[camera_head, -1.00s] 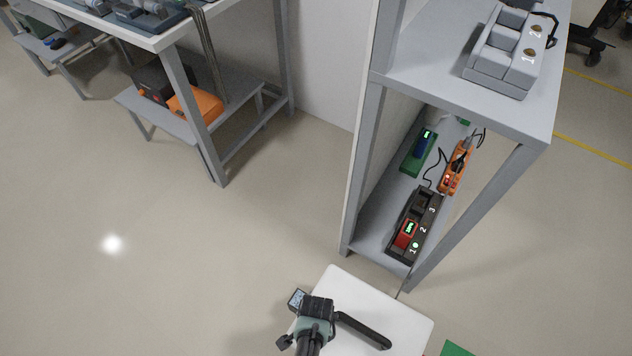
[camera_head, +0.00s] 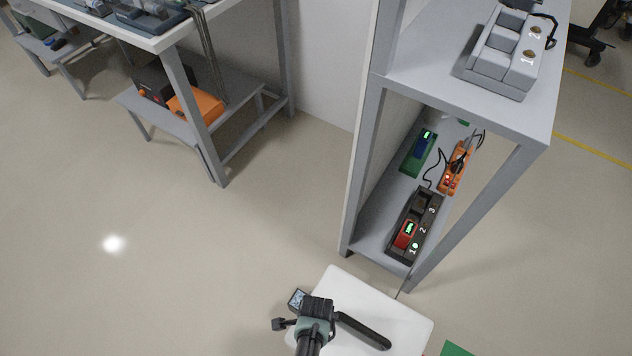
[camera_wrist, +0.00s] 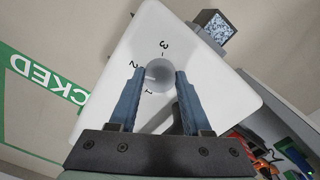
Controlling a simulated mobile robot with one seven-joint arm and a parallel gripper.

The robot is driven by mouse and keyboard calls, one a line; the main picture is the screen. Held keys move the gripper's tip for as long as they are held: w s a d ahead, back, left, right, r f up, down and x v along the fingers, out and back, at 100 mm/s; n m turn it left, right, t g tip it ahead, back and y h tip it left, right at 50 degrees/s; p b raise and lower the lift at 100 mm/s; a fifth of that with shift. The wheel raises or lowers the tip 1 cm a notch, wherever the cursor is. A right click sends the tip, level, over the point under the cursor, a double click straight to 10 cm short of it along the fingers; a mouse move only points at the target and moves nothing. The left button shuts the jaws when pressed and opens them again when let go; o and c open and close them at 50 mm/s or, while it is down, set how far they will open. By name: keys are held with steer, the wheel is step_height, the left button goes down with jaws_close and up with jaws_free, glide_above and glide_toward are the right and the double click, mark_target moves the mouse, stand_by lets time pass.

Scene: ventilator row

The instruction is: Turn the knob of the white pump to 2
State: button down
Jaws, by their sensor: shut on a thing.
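The white pump (camera_head: 405,312) is at the bottom of the head view, partly covered by my arm. In the wrist view its white face (camera_wrist: 118,62) fills the middle, with the printed numbers 1, 2 and 3 along the left and upper side of a round grey knob (camera_wrist: 158,68). My gripper (camera_wrist: 160,75) has its two blue fingers on either side of the knob, shut on it. I cannot tell clearly where the knob's mark points. In the head view my fingertips and the knob are hidden behind my wrist.
A small box with a speckled screen (camera_wrist: 213,27) is at the pump's edge. A grey shelf (camera_head: 430,75) stands beyond the pump, with a dark power strip (camera_head: 428,205) on its lower level. A green floor sign (camera_wrist: 45,92) lies beside the pump. Floor to the left is clear.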

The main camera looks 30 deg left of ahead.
steer(key=shift+c, duration=1.7)
jaws_free()
step_height(320, 180, up, 13)
steer(key=p, duration=0.7)
